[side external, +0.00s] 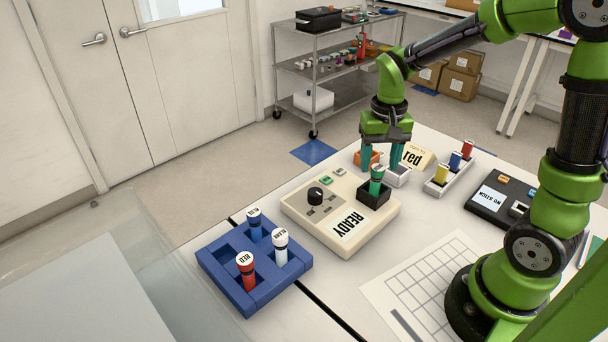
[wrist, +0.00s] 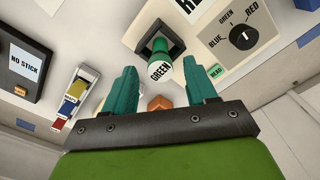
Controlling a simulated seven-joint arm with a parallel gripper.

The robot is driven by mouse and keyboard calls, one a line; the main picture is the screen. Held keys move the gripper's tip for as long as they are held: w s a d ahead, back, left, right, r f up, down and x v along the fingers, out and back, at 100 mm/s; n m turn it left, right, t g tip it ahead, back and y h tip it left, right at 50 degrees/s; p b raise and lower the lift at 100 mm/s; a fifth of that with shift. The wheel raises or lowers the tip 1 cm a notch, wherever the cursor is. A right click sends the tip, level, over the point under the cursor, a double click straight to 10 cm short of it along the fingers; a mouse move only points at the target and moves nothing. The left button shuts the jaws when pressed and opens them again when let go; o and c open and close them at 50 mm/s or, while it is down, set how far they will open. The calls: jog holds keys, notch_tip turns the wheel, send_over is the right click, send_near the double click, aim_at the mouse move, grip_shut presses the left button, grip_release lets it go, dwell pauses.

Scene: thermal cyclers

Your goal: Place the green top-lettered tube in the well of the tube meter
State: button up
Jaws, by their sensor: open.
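The tube meter (side external: 330,215) is a cream box with a READY display and a black dial; it also shows in the wrist view (wrist: 205,25). The green top-lettered tube (side external: 376,181) stands upright in the meter's black square well (side external: 376,197). In the wrist view the tube's white cap (wrist: 160,70) reads GREEN, and the well (wrist: 150,35) surrounds its lower part. My gripper (side external: 382,168) is open, with teal fingers pointing down just behind and above the tube in the side view. In the wrist view the cap lies between the spread fingers, apart from both.
A blue rack (side external: 228,272) with red, blue and white capped tubes stands left of the meter. A gridded sheet (side external: 425,285) lies in front.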

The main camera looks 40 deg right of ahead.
notch_tip(320, 180, up, 7)
jog(key=shift+r, duration=0.2)
jog(key=s+a+r+n+t+y, duration=0.2)
jog(key=s+a+r+n+t, duration=0.1)
jog(key=s+a+t, duration=0.4)
jog(key=shift+s+a+r+n, duration=0.4)
jog(key=shift+s+a+r, duration=0.15)
jog(key=shift+s+a, duration=0.35)
